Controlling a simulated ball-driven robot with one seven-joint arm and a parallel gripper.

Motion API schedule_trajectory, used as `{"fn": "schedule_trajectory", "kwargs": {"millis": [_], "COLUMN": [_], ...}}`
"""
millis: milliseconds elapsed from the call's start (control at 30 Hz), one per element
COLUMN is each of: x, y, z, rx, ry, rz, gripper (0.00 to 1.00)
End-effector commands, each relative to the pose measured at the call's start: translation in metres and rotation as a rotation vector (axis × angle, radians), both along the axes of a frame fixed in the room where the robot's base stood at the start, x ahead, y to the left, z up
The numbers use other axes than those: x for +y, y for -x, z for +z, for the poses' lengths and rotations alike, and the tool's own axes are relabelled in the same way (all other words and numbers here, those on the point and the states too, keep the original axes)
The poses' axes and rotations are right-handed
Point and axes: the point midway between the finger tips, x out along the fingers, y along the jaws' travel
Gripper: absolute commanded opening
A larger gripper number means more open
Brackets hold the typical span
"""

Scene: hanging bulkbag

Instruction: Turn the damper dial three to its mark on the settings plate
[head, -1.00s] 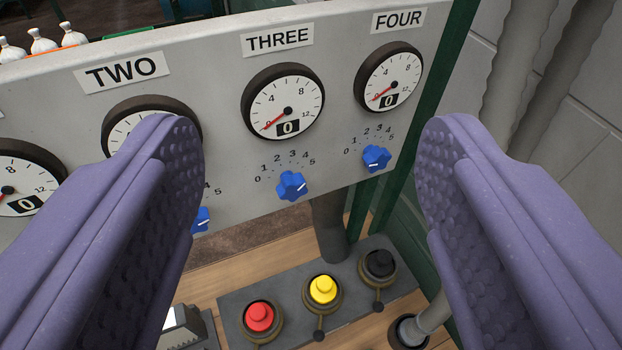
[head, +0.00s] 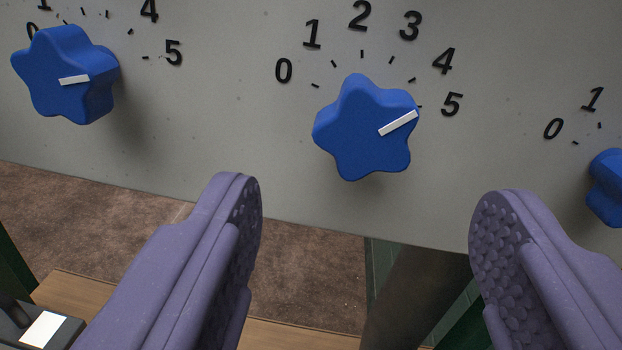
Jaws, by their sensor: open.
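Dial three (head: 362,128), a blue star-shaped knob with a white pointer line, sits on the grey panel in the middle of the head view. Its printed scale runs from 0 to 5, and the pointer points right and slightly up, close to the 5 mark. My gripper (head: 368,200) is open and empty; its two purple fingers stand wide apart, low in front of the panel. The knob lies above and between the fingertips, and the fingers appear clear of it. The settings plate is not seen in the view.
Another blue dial (head: 66,76) is at the upper left, and part of a third (head: 606,188) shows at the right edge. The grey panel (head: 210,130) ends at a lower edge. Below are brown floor (head: 100,220), a wooden surface and a dark pipe (head: 415,300).

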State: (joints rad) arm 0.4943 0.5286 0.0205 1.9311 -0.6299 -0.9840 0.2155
Motion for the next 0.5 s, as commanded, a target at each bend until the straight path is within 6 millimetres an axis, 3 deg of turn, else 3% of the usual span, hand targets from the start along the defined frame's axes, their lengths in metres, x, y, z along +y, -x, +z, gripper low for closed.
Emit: {"fn": "schedule_trajectory", "kwargs": {"millis": [233,500], "x": [0.002,0.002], "y": [-0.042,-0.055], "z": [0.000,0.001], "rx": [-0.001,0.000], "ry": [0.000,0.001], "rz": [0.000,-0.002], "gripper": [0.68,0.68]}}
